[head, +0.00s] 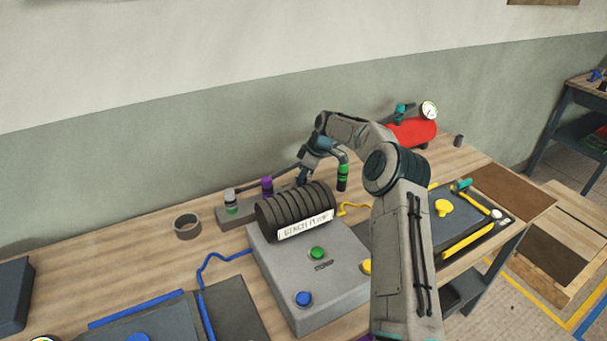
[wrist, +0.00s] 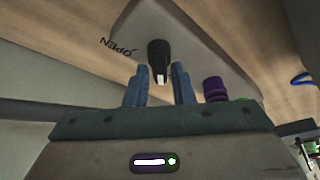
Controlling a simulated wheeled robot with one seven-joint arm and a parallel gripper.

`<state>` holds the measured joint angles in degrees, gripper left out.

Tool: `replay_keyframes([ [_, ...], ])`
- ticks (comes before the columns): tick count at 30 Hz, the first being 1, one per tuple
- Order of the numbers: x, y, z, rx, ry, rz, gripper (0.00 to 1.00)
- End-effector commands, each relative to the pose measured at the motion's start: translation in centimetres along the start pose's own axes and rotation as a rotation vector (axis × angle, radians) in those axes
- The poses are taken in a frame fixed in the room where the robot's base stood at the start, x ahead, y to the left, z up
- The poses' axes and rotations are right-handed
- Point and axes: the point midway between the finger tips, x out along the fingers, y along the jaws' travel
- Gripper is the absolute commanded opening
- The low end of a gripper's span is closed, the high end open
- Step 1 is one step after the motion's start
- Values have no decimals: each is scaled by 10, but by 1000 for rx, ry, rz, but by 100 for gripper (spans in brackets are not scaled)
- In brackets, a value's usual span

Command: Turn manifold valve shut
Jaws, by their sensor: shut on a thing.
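The manifold is a pale grey block (head: 235,214) on the bench behind the black ribbed pump; it also shows in the wrist view (wrist: 200,35). Its valve is a black handle (wrist: 158,52) with a white mark at its near end. The word OPEN is printed on the block to the left of the handle. My gripper (wrist: 160,72) is shut on the handle, with one blue-grey finger on each side. In the head view my gripper (head: 303,176) is at the right end of the manifold, and the valve there is hidden.
A purple fitting (head: 267,185) stands on the manifold close by. The ribbed pump (head: 294,211) on its grey box is in front. A green-banded black cylinder (head: 342,178) and a red tank (head: 411,133) are to the right. A tape roll (head: 187,226) lies left.

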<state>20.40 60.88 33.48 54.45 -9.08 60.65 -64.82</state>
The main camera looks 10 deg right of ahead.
Motion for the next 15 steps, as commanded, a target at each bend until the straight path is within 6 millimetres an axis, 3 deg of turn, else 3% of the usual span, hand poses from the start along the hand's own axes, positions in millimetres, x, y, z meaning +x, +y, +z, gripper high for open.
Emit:
replay_keyframes([
  [8, 3, -1, 1, -1, -2, -4, 0],
  [9, 3, -1, 1, -1, -2, -4, 30],
  [10, 3, -1, 1, -1, -2, -4, 36],
  [15, 2, -1, 1, 0, -2, -2, 36],
])
